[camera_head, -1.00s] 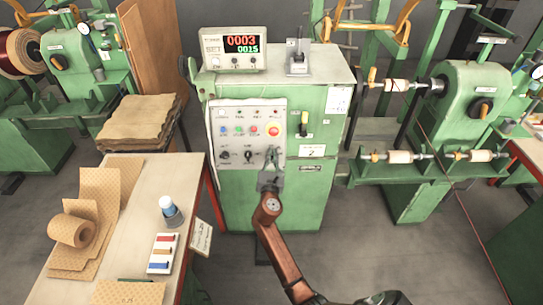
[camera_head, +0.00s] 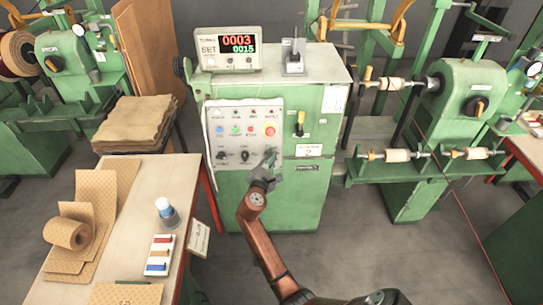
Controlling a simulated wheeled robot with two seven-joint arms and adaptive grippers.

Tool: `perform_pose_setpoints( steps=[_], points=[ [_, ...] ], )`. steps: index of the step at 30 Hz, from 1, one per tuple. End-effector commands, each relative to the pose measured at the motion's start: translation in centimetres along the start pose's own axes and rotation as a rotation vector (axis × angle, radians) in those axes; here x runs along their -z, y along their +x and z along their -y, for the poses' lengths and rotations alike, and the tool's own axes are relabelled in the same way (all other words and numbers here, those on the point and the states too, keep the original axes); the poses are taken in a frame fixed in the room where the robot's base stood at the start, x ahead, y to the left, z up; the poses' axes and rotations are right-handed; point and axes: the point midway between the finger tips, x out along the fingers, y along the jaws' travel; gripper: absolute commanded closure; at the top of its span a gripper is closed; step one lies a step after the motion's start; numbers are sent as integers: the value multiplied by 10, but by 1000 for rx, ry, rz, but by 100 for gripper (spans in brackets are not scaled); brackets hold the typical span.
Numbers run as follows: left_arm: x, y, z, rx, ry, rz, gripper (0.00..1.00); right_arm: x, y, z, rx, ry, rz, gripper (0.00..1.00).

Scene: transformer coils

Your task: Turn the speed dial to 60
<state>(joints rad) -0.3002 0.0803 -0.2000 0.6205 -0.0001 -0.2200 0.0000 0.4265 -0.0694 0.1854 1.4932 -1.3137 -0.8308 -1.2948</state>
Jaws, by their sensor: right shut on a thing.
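The grey control panel (camera_head: 211,140) is on the front of the green machine cabinet. Two black knobs, a left one (camera_head: 222,155) and a middle one (camera_head: 245,155), show in its lower row. My right gripper (camera_head: 270,158) is at the panel's lower right, to the right of these knobs, with its fingers against the panel. It is shut on the speed dial, which the fingers hide, so its mark and setting cannot be read. The gripper leans with its tips up and to the right. My left gripper is not in view.
A red button (camera_head: 270,130) sits just above the gripper. A display box (camera_head: 230,46) reading 0003 and 0015 stands on the cabinet. A worktable (camera_head: 143,190) with paper rolls is at left, and a coil-winding machine (camera_head: 470,95) at right.

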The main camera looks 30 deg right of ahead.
Motion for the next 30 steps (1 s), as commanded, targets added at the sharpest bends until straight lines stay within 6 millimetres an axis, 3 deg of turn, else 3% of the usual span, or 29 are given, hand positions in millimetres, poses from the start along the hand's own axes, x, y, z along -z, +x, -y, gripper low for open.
perform_pose_setpoints(
  steps=[1,13,14,21,30],
  points=[
    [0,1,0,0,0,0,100,14,-2,6,10,2,-23,100],
    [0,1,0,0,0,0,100,14,-3,5,10,7,-23,100],
    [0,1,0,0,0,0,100,14,-3,5,10,7,-23,91],
    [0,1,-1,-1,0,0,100,11,-1,5,10,8,-20,75],
    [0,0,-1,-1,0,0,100,6,1,6,11,9,-12,75]
  ],
)
